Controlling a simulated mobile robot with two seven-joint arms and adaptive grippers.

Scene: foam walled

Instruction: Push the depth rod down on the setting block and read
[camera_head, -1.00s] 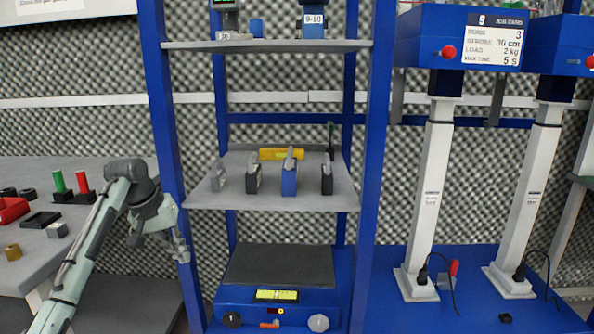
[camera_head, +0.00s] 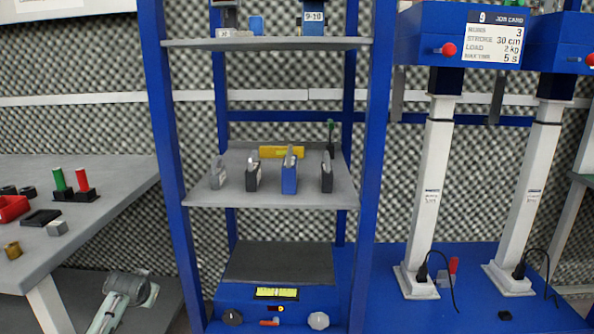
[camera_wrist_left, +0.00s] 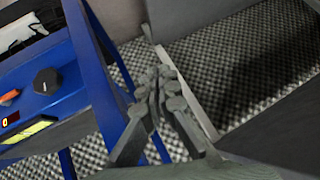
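I cannot tell which thing is the depth rod or the setting block. Small upright grey, black and blue pieces (camera_head: 289,178) stand in a row on the middle shelf, with a yellow bar (camera_head: 282,152) behind them. On the top shelf, cut off by the frame, stand a grey-based device (camera_head: 227,18) and a blue block labelled 9-10 (camera_head: 313,17). My right gripper is out of view.
The blue unit (camera_head: 266,310) with dark plate, knobs and yellow display sits low in the blue rack. The left table (camera_head: 110,180) holds green and red cylinders and a red tray.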

